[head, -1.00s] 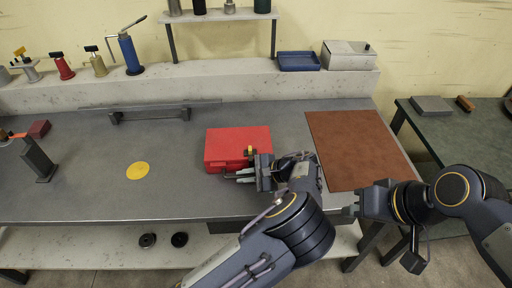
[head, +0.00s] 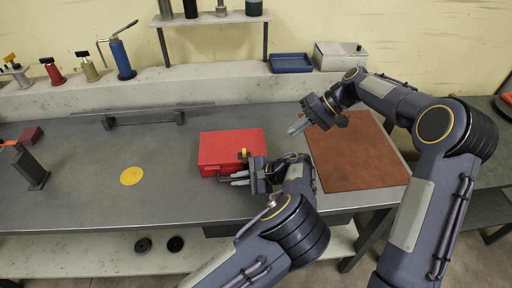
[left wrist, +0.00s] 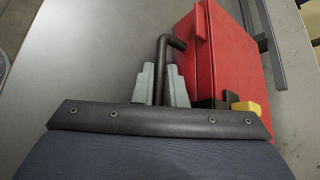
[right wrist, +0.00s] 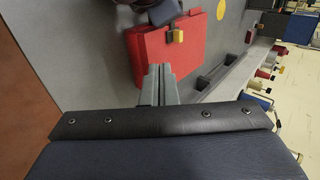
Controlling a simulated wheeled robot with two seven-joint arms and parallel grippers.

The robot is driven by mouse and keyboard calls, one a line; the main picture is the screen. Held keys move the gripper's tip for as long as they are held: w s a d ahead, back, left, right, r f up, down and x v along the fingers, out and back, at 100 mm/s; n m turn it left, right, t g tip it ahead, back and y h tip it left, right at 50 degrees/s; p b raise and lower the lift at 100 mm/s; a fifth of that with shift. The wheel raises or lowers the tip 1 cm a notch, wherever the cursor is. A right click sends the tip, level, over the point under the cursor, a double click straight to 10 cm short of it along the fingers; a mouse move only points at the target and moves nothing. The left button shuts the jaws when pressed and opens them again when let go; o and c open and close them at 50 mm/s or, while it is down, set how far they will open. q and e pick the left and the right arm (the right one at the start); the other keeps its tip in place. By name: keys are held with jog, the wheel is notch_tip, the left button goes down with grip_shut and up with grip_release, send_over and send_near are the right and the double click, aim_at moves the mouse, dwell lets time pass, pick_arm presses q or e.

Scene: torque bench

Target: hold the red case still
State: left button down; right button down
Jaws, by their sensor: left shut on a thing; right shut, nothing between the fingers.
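The red case (head: 230,147) lies on the grey bench, with a yellow latch (head: 243,154) and a dark handle on its front side. My left gripper (head: 236,178) is at that front side. In the left wrist view its fingers (left wrist: 161,86) are shut on the dark handle (left wrist: 172,42), beside the red case (left wrist: 226,60). My right gripper (head: 298,127) is shut and empty, above the bench between the case and the brown mat. In the right wrist view its fingers (right wrist: 160,84) point toward the red case (right wrist: 183,48), and I cannot tell any contact there.
A brown mat (head: 355,155) lies right of the case. A yellow disc (head: 132,175) and open bench lie to its left. A blue tray (head: 291,63) and a grey box (head: 338,57) stand on the back ledge. A low rail (head: 145,118) runs behind.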

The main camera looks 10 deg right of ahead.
jog(key=shift+w+a+f, duration=0.2)
jog(key=shift+w+f, duration=0.35)
jog(key=shift+f, duration=0.1)
send_near(249, 155)
notch_tip(249, 155, down, 4)
jog(key=a, duration=0.4)
jog(key=shift+w, duration=0.1)
jog(key=shift+a, duration=0.5)
